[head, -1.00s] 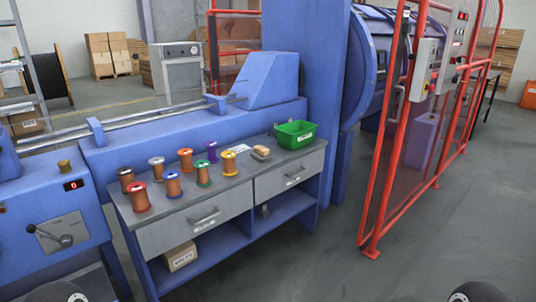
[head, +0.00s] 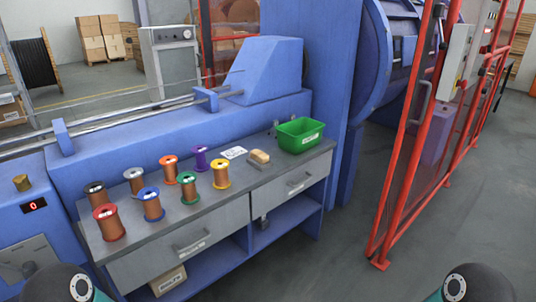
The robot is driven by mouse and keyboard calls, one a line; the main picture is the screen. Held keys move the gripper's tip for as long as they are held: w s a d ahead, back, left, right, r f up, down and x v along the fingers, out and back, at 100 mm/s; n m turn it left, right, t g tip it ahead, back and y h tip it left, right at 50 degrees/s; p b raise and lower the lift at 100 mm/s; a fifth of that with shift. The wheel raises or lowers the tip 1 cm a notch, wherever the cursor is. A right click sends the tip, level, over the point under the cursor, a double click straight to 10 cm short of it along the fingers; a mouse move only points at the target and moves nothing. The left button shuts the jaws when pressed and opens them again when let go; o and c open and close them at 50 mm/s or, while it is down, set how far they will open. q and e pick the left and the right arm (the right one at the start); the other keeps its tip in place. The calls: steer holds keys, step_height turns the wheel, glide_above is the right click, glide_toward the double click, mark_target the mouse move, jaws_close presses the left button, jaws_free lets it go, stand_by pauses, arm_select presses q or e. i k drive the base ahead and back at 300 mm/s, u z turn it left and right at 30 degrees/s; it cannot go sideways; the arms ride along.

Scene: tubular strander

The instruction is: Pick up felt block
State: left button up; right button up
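The felt block is most likely the small tan block (head: 259,157) on the grey bench top (head: 237,197). It lies between a white label card (head: 233,153) and a green bin (head: 300,135). Nothing covers it. Dark rounded parts of my two arms show at the bottom left and bottom right corners of the head view. Neither gripper's fingers are in view.
Several wire spools with coloured flanges stand on the bench's left and middle, the yellow one (head: 221,174) nearest the block. Blue machinery (head: 140,150) backs the bench. A red-framed fence (head: 405,150) stands on the right. The floor (head: 330,260) in front is clear.

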mark_target(259, 159)
steer(key=z, duration=0.1)
steer(key=i, duration=0.15)
steer(key=u, duration=0.2)
steer(key=k, duration=0.45)
steer(key=z, duration=0.4)
steer(key=i, duration=0.6)
steer(key=z, duration=0.35)
steer(key=i, duration=1.25)
steer(key=u, duration=0.4)
